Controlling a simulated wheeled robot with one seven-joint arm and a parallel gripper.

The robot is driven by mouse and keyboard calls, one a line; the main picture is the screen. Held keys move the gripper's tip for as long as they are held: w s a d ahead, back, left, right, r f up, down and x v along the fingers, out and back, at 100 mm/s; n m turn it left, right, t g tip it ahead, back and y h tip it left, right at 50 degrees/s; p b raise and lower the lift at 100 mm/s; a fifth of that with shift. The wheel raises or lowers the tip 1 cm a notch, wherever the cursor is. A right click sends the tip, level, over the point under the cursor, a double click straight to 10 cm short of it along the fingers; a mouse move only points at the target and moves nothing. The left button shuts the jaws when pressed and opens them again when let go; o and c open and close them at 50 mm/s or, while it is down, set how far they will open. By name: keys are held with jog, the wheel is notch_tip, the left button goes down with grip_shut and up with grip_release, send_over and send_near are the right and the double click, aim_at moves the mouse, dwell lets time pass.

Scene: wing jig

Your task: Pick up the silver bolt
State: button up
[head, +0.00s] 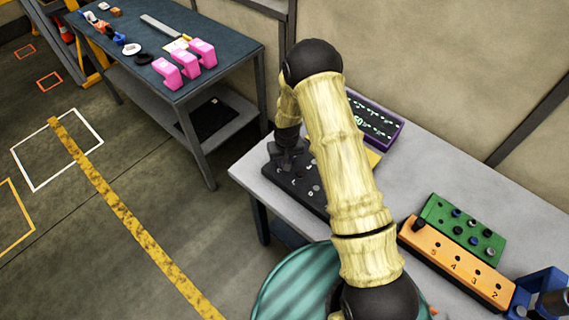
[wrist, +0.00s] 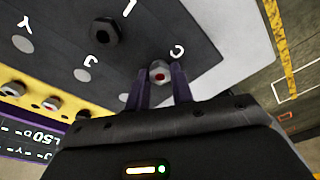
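The silver bolt (wrist: 159,71), with a red spot in its middle, stands at the dark board (wrist: 195,38) beside a white mark like a "C" or "0" in the wrist view. My gripper (wrist: 160,76) is open, with its two purple fingers on either side of the bolt. A small gap shows between each finger and the bolt. In the head view my gripper (head: 289,152) is low over the dark board (head: 276,178) on the near table; the bolt cannot be made out there.
A black bolt (wrist: 105,30) stands on the same board. Silver bolts (wrist: 50,103) stand on a yellow strip beside it. A purple board (head: 376,118) lies behind my arm. Green (head: 440,216) and orange (head: 433,247) boards lie at the right. Another table (head: 107,52) holds pink parts (head: 168,73).

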jog(key=shift+r, duration=0.1)
notch_tip(320, 180, up, 10)
jog(key=b, duration=0.3)
jog(key=shift+b, duration=0.3)
jog(key=shift+d, duration=0.1)
dwell(0.7)
